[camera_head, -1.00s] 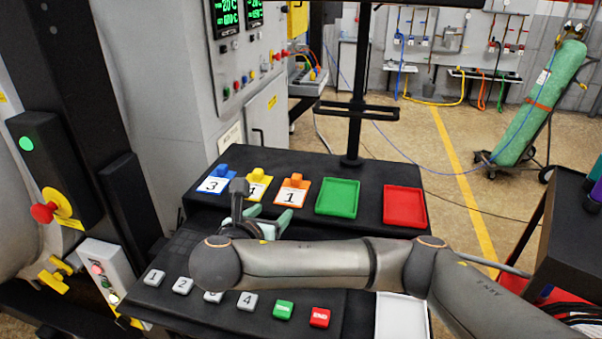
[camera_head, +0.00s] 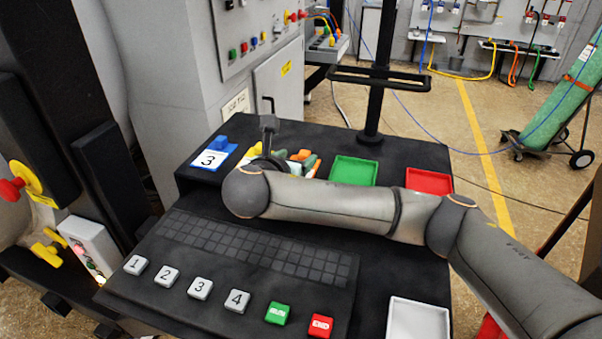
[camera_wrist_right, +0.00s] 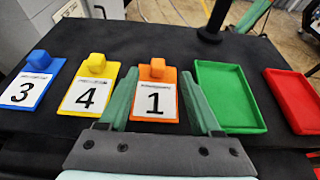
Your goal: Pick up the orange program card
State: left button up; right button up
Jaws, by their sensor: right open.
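The orange program card (camera_wrist_right: 155,103) lies on the black console top, with a white label reading 1 and an orange block grip (camera_wrist_right: 157,70) at its far end. In the right wrist view, my right gripper (camera_wrist_right: 160,73) is open, with one green finger on each side of the card. The fingers look empty; I cannot tell whether they touch it. In the head view, only a bit of the orange card (camera_head: 301,155) shows behind my right arm and gripper (camera_head: 300,164). My left gripper is not in view.
A blue card 3 (camera_head: 211,158) and a yellow card 4 (camera_wrist_right: 91,88) lie left of the orange one. A green tray (camera_head: 353,171) and a red tray (camera_head: 429,181) sit to its right. A black post (camera_head: 376,70) rises behind. Numbered keys (camera_head: 200,288) are in front.

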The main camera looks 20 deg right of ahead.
aim_at(304, 154)
jog(key=x, duration=0.3)
jog(key=shift+r, duration=0.15)
jog(key=shift+f+x, duration=0.2)
jog(key=shift+x, duration=1.15)
jog(key=shift+f+x, duration=0.2)
jog(key=shift+x, duration=1.15)
jog(key=shift+s+a, duration=0.15)
jog(key=shift+a, duration=0.05)
grip_shut()
